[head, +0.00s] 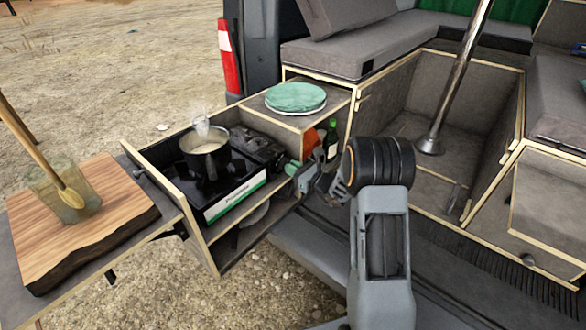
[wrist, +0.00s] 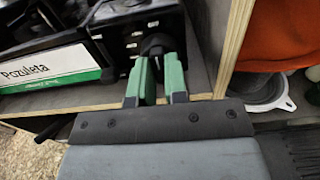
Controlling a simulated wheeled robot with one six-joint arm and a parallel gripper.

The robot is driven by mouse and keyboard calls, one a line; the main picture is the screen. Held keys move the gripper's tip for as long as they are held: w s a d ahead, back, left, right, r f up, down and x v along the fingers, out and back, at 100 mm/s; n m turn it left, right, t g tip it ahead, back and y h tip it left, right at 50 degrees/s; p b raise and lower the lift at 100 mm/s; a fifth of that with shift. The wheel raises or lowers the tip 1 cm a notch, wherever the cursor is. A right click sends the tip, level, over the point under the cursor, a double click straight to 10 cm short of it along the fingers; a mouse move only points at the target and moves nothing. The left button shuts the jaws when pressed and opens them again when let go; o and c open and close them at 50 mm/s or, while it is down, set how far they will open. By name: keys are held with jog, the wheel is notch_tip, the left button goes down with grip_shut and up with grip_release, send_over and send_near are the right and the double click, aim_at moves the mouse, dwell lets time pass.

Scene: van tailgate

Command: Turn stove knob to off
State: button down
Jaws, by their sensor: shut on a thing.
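The black camping stove (head: 214,188) sits in the wooden pull-out drawer, with a pot (head: 205,158) of pale, steaming contents on its burner. The black stove knob (wrist: 153,44) shows in the wrist view on the right end of the stove's front. My gripper (wrist: 160,66) has its green-padded fingers on either side of the knob and is shut on it. In the head view my gripper (head: 299,174) is at the stove's right end, and the knob is hidden there. I cannot read the knob's setting.
A wooden board (head: 125,212) with a glass jar and wooden spoon lies at the left. The drawer's wooden edge (wrist: 235,45) runs close to the right of my gripper. Green plates (head: 295,97) sit on the cabinet behind.

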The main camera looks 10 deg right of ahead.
jog(key=c, duration=1.1)
grip_release()
jog(key=shift+c, duration=0.2)
jog(key=v, duration=1.3)
jog(key=shift+s+d, duration=0.3)
